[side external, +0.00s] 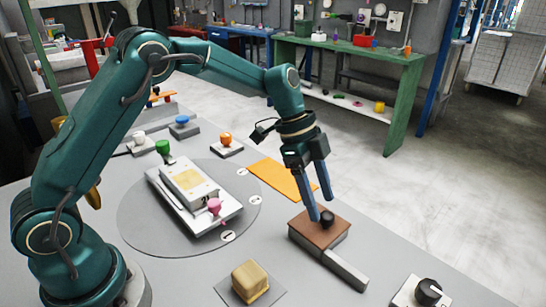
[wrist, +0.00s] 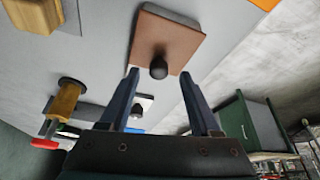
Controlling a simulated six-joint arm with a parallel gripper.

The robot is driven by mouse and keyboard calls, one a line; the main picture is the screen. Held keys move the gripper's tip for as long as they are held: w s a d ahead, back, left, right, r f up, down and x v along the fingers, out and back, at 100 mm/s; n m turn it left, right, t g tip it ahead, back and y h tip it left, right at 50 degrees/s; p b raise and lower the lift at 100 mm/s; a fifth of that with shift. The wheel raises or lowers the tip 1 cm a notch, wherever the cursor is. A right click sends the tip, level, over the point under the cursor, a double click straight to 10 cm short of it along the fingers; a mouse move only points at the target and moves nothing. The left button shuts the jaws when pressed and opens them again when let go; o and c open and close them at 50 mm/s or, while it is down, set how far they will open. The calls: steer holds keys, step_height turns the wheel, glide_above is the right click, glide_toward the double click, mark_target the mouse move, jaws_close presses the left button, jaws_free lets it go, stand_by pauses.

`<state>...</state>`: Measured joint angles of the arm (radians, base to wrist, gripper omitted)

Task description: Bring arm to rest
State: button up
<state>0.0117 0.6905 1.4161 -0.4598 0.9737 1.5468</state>
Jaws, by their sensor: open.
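My gripper (side external: 321,207) is open and points down at the right of the grey table. Its two blue fingers show at the bottom of the wrist view (wrist: 159,78). A brown block (side external: 307,233) with a black knob (side external: 327,219) on top stands just below the fingertips. In the wrist view the knob (wrist: 158,68) lies between and just beyond the tips, and nothing is seen gripped. I cannot tell how much height separates fingers and knob. A yellow foam block (side external: 250,280) sits on a small grey plate at the front.
A round grey disc (side external: 136,225) carries a white press (side external: 172,201) with a yellowish pad and a pink knob (side external: 214,206). Green (side external: 162,147), blue (side external: 182,120) and orange (side external: 225,139) knobs stand behind. An orange mat (side external: 276,178) lies behind the brown block. A black dial (side external: 428,291) is front right.

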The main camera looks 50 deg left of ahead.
steer(key=shift+v, duration=1.25)
steer(key=shift+r, duration=0.2)
steer(key=s+a+r+n+t+y, duration=0.1)
steer(key=s+a+r+n+t, duration=0.15)
steer(key=s+r, duration=0.75)
steer(key=s+a+f+n+t+y, duration=0.1)
steer(key=s+a+f+n, duration=0.1)
steer(key=s+n, duration=0.3)
steer(key=s+a+f+n+t+y, duration=0.1)
steer(key=s+a+f+n+y, duration=0.1)
steer(key=s+n, duration=0.4)
steer(key=shift+a+f+n, duration=0.25)
steer(key=shift+n, duration=0.4)
